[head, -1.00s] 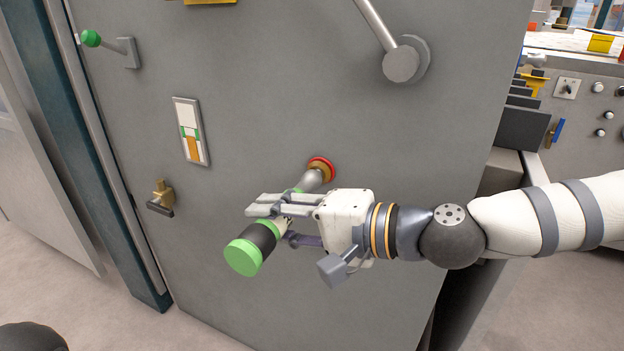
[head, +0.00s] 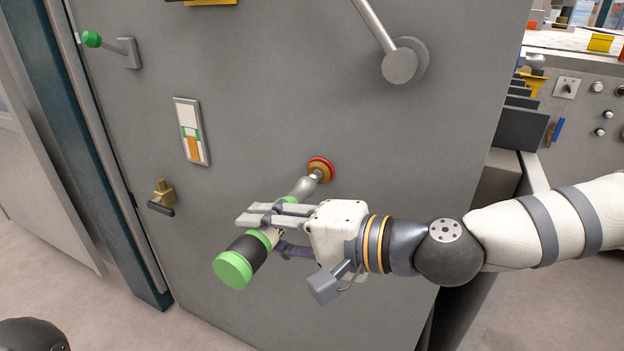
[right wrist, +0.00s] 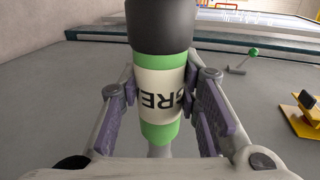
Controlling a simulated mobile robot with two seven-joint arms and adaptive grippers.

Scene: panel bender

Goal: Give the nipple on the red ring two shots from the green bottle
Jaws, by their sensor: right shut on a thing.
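The green bottle (head: 235,268) has green bands, a black section and a grey nozzle. My right gripper (head: 268,222) is shut on its middle and holds it tilted in front of the grey panel. The bottle also fills the middle of the right wrist view (right wrist: 158,85), with part of its label readable between the fingers. The nozzle points at the red ring (head: 328,163) on the panel. A small metal nipple (head: 316,175) shows at the ring, close to the nozzle tip; I cannot tell whether they touch. My left gripper is not in view.
The grey panel (head: 270,100) also carries a gauge with an orange column (head: 192,135), a brass valve (head: 163,192), a green-knobbed lever (head: 92,40) and a large metal handle (head: 400,64). A control box with knobs (head: 590,95) stands at the right.

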